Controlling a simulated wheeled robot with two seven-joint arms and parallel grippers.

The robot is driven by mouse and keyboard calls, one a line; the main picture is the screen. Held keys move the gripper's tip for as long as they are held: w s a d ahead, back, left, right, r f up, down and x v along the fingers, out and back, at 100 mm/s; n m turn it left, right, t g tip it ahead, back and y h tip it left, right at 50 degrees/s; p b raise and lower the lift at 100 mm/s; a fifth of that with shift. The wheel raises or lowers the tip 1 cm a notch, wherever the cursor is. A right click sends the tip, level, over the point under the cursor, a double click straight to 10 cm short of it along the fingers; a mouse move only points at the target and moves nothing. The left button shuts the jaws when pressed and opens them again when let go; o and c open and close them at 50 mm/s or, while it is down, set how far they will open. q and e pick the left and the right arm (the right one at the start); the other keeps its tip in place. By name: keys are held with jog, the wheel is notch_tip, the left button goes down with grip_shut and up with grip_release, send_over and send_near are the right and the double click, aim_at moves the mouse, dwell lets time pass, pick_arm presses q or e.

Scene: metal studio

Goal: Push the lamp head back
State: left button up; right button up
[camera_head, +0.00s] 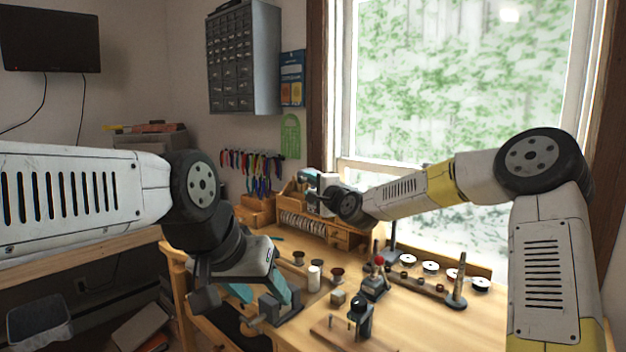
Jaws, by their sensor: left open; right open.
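I cannot make out a lamp head for certain in the head view. My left gripper (236,288) is open and points down over the left front of the wooden workbench (425,325), close to a teal and grey vise (281,303). I cannot tell whether they touch. My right gripper (319,190) is open at the far end of my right arm, near the wooden organiser at the back of the bench. Its fingers are small and partly hidden by its own wrist.
Small tools, a red-topped tool (376,281) and a row of discs (430,267) crowd the bench. A grey drawer cabinet (243,60) hangs on the wall. The bench's front right is clearer.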

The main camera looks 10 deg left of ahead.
aim_at(302, 182)
jog(key=x, duration=0.7)
jog(key=shift+s+a, duration=0.1)
grip_shut()
jog(key=shift+f, duration=0.1)
dwell(1.1)
